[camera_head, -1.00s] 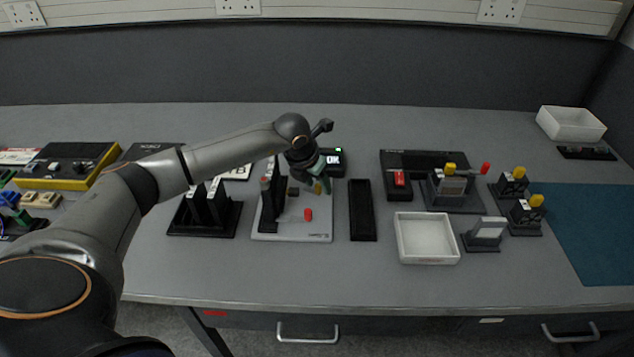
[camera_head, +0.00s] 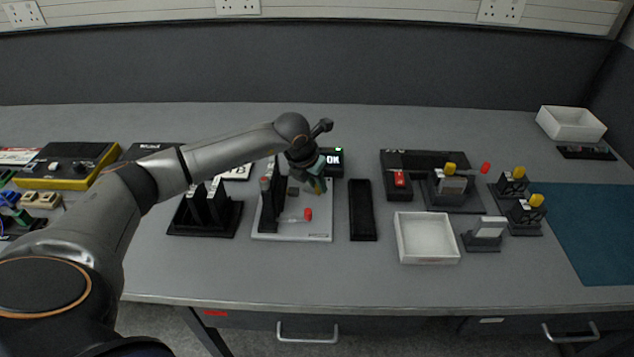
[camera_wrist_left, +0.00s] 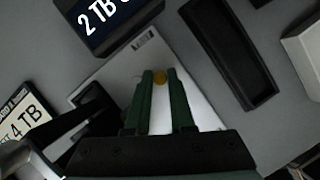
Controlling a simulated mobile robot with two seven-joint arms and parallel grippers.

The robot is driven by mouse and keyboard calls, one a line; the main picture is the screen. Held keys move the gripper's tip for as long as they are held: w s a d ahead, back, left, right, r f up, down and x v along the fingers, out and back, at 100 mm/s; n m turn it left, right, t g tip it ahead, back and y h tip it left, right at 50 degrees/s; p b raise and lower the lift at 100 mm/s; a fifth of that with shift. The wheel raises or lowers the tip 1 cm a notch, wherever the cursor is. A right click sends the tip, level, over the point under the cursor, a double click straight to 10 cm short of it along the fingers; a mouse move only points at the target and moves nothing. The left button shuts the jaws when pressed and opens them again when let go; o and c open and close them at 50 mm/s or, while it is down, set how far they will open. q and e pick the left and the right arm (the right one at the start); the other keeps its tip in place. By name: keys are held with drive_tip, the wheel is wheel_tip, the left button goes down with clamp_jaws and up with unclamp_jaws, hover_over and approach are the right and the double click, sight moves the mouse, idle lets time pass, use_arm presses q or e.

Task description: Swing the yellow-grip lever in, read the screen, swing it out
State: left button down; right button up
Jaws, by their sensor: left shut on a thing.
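My left gripper (camera_head: 318,188) reaches down over a light grey base plate (camera_head: 292,236) on the bench. In the left wrist view the screen (camera_wrist_left: 97,20) shows "2 TB" and a cut-off character. My right gripper is not in view.
A red knob (camera_head: 308,214) and a black upright block (camera_head: 270,207) stand on the plate. A black slotted rack (camera_head: 205,212) is to the left. A black tray (camera_head: 362,210) and a white bin (camera_head: 427,256) are to the right. The front bench strip is clear.

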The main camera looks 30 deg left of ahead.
use_arm(q)
drive_tip(key=shift+s+a+m+h+b, duration=0.1)
drive_tip(key=shift+s+m+h+b, duration=0.25)
drive_tip(key=shift+m, duration=0.55)
drive_tip(key=shift+m+h, duration=0.25)
drive_tip(key=shift+m, duration=0.15)
drive_tip(key=c, duration=0.8)
unclamp_jaws()
drive_tip(key=shift+o, duration=0.2)
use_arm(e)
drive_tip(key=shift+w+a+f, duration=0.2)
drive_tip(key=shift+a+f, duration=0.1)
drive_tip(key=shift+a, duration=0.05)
use_arm(q)
drive_tip(key=v, duration=1.2)
drive_tip(key=shift+r, duration=0.3)
drive_tip(key=shift+s+f, duration=0.1)
drive_tip(key=shift+s, duration=0.05)
